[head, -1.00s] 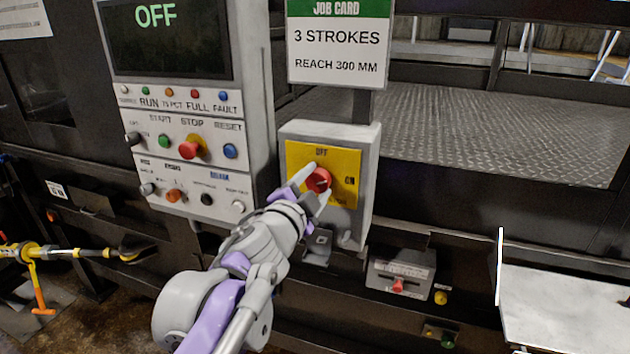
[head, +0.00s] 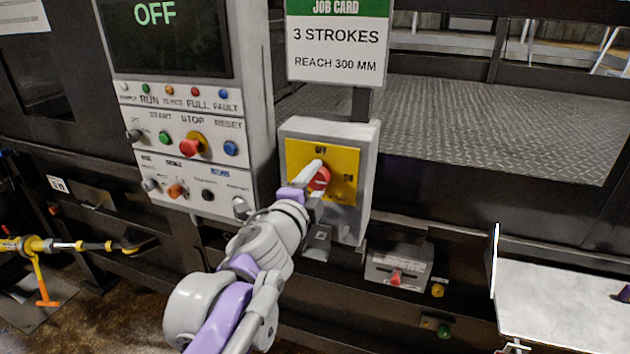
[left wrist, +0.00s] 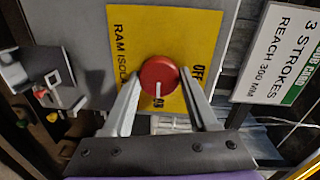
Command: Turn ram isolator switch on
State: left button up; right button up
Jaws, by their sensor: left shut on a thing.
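The ram isolator is a grey box (head: 368,150) with a yellow plate (head: 345,160) and a round red knob (head: 321,179). "OFF" is printed above the knob and "ON" to its right in the head view. My left gripper (head: 314,181) is shut on the red knob, with one finger on each side of it. In the left wrist view the red knob (left wrist: 160,76) sits between the fingers of my left gripper (left wrist: 161,88). Its white mark is on the side towards "ON". The fingers partly hide the knob in the head view. My right gripper is out of view.
A control panel (head: 190,130) with several buttons stands left of the isolator; its screen (head: 165,40) reads "OFF". A job card (head: 337,45) hangs above the isolator. A small box with a red button (head: 397,270) is below right. A pale table (head: 565,305) is at the lower right.

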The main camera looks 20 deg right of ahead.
pick_arm(q)
jog(key=o, duration=1.4)
jog(key=shift+s, duration=0.1)
jog(key=b+v, duration=0.1)
jog(key=v, duration=0.9)
jog(key=shift+s+a+r, duration=0.1)
jog(key=shift+s+a, duration=0.1)
jog(key=shift+s, duration=0.05)
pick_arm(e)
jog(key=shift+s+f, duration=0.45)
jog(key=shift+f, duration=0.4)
